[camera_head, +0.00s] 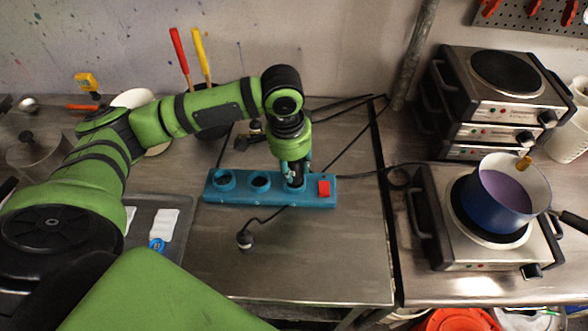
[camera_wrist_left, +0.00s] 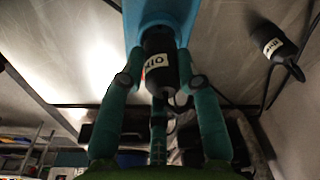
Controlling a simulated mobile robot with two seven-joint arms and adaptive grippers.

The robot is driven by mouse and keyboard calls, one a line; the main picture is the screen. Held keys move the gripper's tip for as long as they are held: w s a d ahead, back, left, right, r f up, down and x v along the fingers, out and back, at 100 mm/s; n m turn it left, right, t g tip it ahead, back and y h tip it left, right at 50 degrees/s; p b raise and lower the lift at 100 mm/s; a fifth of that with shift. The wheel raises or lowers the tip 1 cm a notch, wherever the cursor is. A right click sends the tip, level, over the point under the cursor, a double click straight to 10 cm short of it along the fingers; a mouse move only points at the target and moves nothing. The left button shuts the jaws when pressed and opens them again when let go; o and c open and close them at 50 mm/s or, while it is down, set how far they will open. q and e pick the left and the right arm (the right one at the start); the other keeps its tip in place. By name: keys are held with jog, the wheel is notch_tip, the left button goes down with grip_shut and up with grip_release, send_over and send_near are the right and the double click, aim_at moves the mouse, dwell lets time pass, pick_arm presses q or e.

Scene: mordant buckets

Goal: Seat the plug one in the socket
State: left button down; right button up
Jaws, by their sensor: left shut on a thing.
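The blue power strip (camera_head: 212,192) lies on the metal counter with round sockets in a row and a red switch (camera_head: 324,187) at its right end. My left gripper (camera_head: 293,180) points down over the socket nearest the switch. In the left wrist view, the left gripper (camera_wrist_left: 158,82) is shut on a black plug (camera_wrist_left: 158,62) with a white label, one finger on each side. The plug's front end meets the blue strip (camera_wrist_left: 160,14); how deep it sits cannot be told. In the head view the gripper hides this plug. My right gripper is not in view.
A loose black plug (camera_head: 244,240) lies in front of the strip, another (camera_head: 256,127) behind it. A labelled plug also lies beside the strip in the wrist view (camera_wrist_left: 273,42). Black cables cross the counter. A hotplate (camera_head: 440,235) with a blue pot (camera_head: 490,205) stands right.

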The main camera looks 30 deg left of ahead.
aim_at(294, 173)
pick_arm(q)
notch_tip(294, 173, down, 2)
jog(key=shift+f, duration=0.4)
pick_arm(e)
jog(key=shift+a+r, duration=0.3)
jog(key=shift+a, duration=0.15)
pick_arm(q)
jog(key=c, duration=0.9)
grip_release()
jog(key=shift+f, duration=0.1)
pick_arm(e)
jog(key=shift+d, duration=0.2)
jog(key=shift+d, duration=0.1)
